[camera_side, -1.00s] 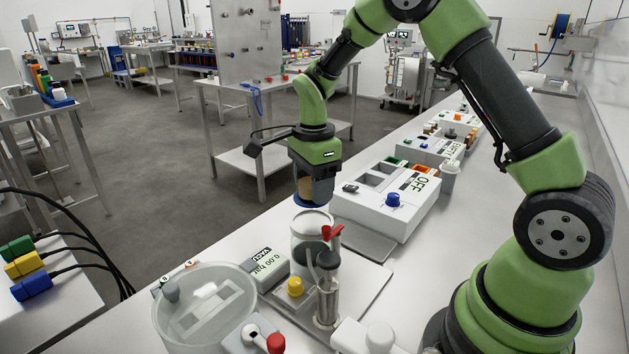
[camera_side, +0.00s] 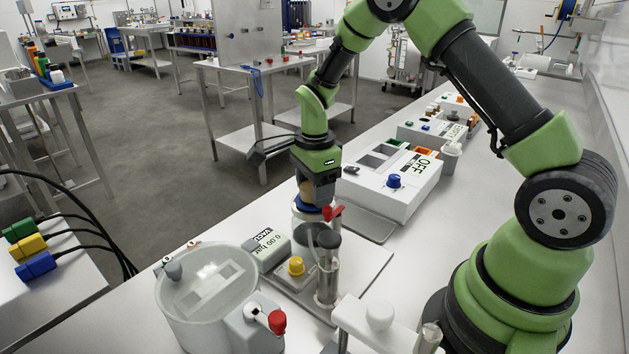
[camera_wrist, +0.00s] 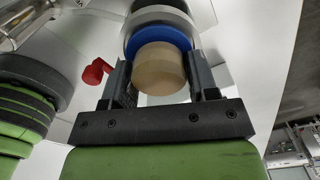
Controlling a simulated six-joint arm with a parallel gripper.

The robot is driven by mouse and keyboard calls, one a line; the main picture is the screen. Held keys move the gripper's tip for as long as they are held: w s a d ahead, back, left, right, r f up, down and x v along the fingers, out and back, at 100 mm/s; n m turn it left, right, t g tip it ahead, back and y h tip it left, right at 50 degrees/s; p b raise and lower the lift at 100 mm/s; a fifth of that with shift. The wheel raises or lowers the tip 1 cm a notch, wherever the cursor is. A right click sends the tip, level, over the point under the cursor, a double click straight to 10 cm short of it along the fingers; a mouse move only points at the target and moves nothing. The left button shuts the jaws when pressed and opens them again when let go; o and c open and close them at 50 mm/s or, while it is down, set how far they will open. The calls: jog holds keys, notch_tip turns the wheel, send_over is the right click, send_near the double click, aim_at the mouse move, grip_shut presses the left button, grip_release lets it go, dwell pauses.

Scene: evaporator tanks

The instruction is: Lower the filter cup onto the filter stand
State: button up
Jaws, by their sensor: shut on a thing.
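The filter cup, a tan cylinder with a blue band below it, is between my fingers in the side view (camera_side: 306,205) and in the wrist view (camera_wrist: 160,72). My gripper (camera_side: 313,193) points down and is shut on the tan part; its two fingers flank it in the wrist view (camera_wrist: 160,85). The blue band sits at the stand's top edge in the side view. The seam is partly hidden, so I cannot tell whether they touch.
A pressure readout box (camera_side: 268,248) and yellow knob (camera_side: 296,266) are nearby. A large clear tank (camera_side: 205,300) is front left; a white OFF box (camera_side: 400,205) is behind right.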

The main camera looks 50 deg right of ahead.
jog(key=shift+f, duration=0.15)
jog(key=o, duration=1)
notch_tip(320, 180, up, 10)
